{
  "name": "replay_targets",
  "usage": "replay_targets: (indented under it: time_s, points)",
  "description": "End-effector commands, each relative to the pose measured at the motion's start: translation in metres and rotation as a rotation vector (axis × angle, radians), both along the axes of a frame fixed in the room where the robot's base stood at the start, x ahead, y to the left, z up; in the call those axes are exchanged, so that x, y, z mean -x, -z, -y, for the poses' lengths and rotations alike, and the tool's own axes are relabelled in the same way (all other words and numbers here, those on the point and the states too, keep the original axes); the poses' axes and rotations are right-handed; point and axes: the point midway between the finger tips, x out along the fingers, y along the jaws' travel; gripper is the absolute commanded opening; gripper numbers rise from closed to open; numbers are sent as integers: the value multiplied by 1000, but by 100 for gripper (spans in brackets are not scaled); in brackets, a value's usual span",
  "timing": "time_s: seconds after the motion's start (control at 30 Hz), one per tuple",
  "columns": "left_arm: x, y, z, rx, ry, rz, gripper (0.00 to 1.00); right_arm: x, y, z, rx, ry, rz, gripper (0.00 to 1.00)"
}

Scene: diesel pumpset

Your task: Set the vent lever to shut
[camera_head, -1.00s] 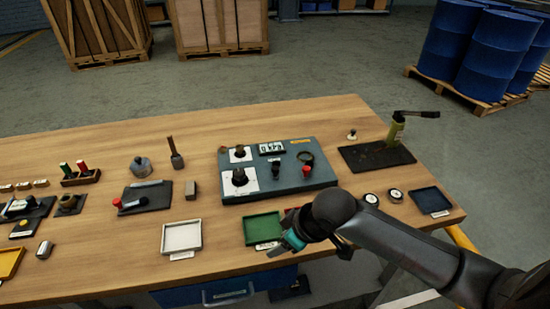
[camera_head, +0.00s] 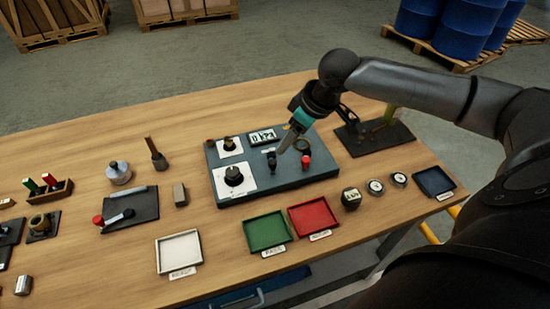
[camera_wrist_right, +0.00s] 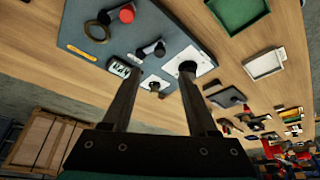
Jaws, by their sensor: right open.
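A grey-blue control panel (camera_head: 290,175) lies on the wooden table. Near its middle stands a short black lever-like control (camera_head: 271,160), which also shows in the right wrist view (camera_wrist_right: 152,49). I cannot read a label that marks it as the vent lever, nor tell its setting. My right gripper (camera_head: 284,148) is over the panel close to this control. It is open, and its two fingers (camera_wrist_right: 162,75) reach toward the panel with nothing between them. The left gripper is not in view.
The panel also carries a large black knob (camera_head: 233,176), a smaller knob (camera_head: 229,143), a display (camera_head: 262,136), a red knob (camera_head: 305,161) and a dark ring (camera_head: 302,145). Green (camera_head: 267,246) and red (camera_head: 333,225) trays lie in front. A dark board (camera_head: 375,148) lies right.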

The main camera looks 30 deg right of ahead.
Motion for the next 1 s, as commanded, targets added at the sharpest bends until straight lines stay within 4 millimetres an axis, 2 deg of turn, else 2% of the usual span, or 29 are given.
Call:
replay_targets:
  time_s: [0.1,0.4,0.6,0.93,1.0]
  points:
    - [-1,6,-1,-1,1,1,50,-10,28,-6,-3,0,-1,59]
    - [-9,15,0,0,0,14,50,-30,80,-14,0,-1,0,59]
    - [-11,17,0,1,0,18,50,-36,95,-16,1,-1,1,59]
    - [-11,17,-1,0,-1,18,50,-37,97,-16,2,-1,1,59]
    - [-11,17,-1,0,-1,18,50,-37,97,-16,2,-1,1,51]
